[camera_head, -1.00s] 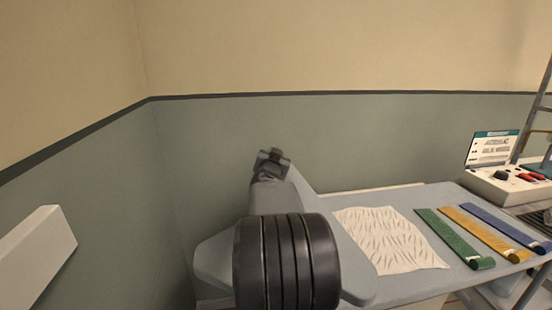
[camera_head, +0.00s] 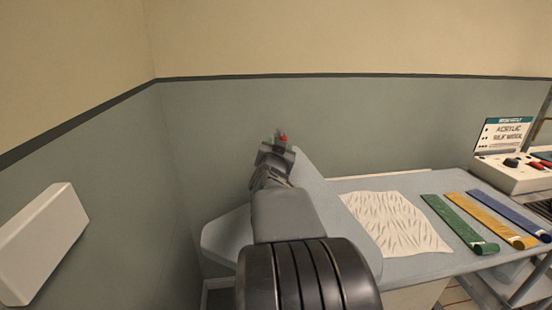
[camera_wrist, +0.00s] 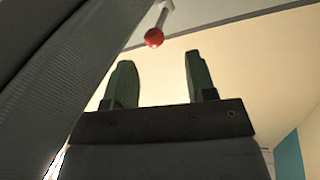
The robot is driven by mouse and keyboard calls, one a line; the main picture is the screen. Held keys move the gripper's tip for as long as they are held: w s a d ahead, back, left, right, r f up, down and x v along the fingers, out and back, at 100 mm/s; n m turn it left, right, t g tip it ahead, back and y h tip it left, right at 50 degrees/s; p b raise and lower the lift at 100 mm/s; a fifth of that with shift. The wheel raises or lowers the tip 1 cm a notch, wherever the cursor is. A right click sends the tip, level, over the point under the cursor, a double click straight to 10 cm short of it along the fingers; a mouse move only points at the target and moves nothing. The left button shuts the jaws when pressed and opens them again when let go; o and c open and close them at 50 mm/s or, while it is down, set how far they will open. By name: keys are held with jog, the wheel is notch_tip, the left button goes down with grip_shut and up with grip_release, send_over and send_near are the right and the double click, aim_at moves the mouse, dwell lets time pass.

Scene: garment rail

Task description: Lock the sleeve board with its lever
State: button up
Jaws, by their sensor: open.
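The lever shows in the wrist view as a thin pale rod with a red ball knob (camera_wrist: 154,38). In the head view the red knob (camera_head: 283,138) is a small spot at the tip of my gripper (camera_head: 277,146). In the wrist view my gripper (camera_wrist: 160,75) is open, its two green fingers apart with nothing between them. The knob appears just beyond the fingertips; contact cannot be told. A dark grey woven surface (camera_wrist: 45,85), apparently the sleeve board, fills the left of the wrist view. My arm hides part of the board area in the head view.
A grey table (camera_head: 375,270) carries a white patterned cloth (camera_head: 396,223) and green (camera_head: 458,222), yellow (camera_head: 500,218) and blue (camera_head: 510,212) strips. A control box (camera_head: 515,172) with a sign stands farther right. A pale wall box (camera_head: 45,243) is at left; walls stand close behind.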

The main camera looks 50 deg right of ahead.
jog(key=v, duration=0.7)
jog(key=shift+p, duration=0.35)
jog(key=shift+d, duration=0.1)
